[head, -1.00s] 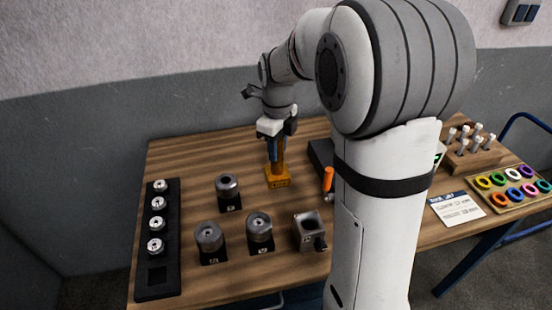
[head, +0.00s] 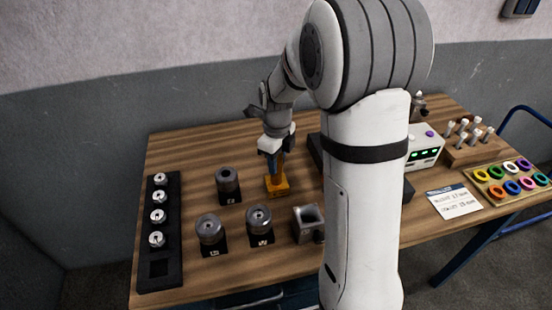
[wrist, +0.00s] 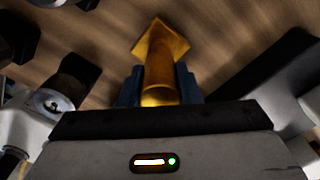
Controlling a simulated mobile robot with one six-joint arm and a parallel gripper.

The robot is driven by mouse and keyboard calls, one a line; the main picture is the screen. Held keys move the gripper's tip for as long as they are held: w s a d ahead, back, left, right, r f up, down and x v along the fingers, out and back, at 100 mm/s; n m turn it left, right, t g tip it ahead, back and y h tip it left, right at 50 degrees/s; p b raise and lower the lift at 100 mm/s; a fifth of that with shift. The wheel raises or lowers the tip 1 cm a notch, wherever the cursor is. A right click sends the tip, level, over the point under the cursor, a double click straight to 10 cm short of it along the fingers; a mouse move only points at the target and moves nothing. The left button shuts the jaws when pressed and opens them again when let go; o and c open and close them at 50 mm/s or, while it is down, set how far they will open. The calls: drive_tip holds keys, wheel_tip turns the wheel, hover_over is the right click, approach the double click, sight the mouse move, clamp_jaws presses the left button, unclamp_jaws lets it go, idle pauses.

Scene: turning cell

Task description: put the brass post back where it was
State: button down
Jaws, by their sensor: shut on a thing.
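The brass post (wrist: 158,75) is between my gripper's blue fingers in the wrist view, with its square end (wrist: 160,40) pointing away from the jaws. In the head view its yellow-orange square lower end (head: 276,186) shows below my gripper (head: 271,156), which is shut on the upper part. The post is roughly upright over the middle of the wooden table. I cannot tell whether its lower end touches the table.
Left of the post stands a dark cylinder (head: 228,183); two more, (head: 209,230) and (head: 259,222), stand nearer. A grey square block (head: 307,224) is at the right front. A black rack (head: 160,270) holds several metal pieces. My arm hides part of the table.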

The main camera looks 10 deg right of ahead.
drive_tip(key=c, duration=1.1)
unclamp_jaws()
drive_tip(key=shift+f, duration=0.1)
drive_tip(key=shift+o, duration=0.2)
